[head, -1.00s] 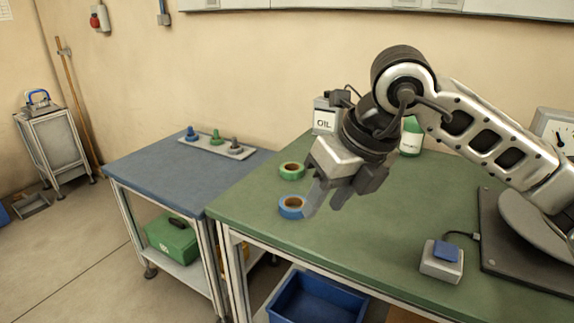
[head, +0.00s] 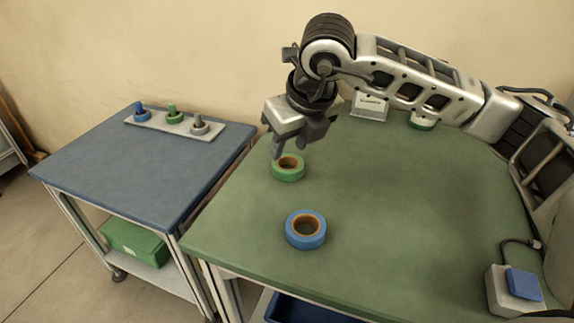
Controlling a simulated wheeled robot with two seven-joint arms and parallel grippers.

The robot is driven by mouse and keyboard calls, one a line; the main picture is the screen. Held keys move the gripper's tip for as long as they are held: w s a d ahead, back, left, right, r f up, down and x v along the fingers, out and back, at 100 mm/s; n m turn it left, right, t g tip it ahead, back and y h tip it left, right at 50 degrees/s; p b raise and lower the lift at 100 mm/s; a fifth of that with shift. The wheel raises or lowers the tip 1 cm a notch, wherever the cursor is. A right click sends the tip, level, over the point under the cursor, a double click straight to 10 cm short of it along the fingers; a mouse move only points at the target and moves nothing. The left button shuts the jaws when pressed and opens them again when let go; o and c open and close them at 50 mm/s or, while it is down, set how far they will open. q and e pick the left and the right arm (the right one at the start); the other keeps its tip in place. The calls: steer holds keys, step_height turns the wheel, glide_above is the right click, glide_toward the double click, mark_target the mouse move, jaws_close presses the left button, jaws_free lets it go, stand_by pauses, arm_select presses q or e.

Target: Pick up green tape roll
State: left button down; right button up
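The green tape roll (head: 288,174) lies flat on the green table (head: 400,215), near its left side. It has a brown core. My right gripper (head: 290,149) hangs just above and behind the roll, with its fingers apart and pointing down. One finger overlaps the roll's far left rim in the picture; I cannot tell whether they touch. No object shows between the fingers. A blue tape roll (head: 306,239) lies nearer the front edge, apart from the green one. My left gripper is not in view.
A blue-topped table (head: 140,165) stands at the left and bears a tray (head: 158,123) with blue, green and grey pegs. A grey box with a blue button (head: 515,290) sits at the right front. The table's middle is clear.

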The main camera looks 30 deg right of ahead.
mark_target(278, 167)
steer(key=x, duration=0.8)
steer(key=shift+w+a+r, duration=0.15)
steer(key=shift+w, duration=0.05)
jaws_close()
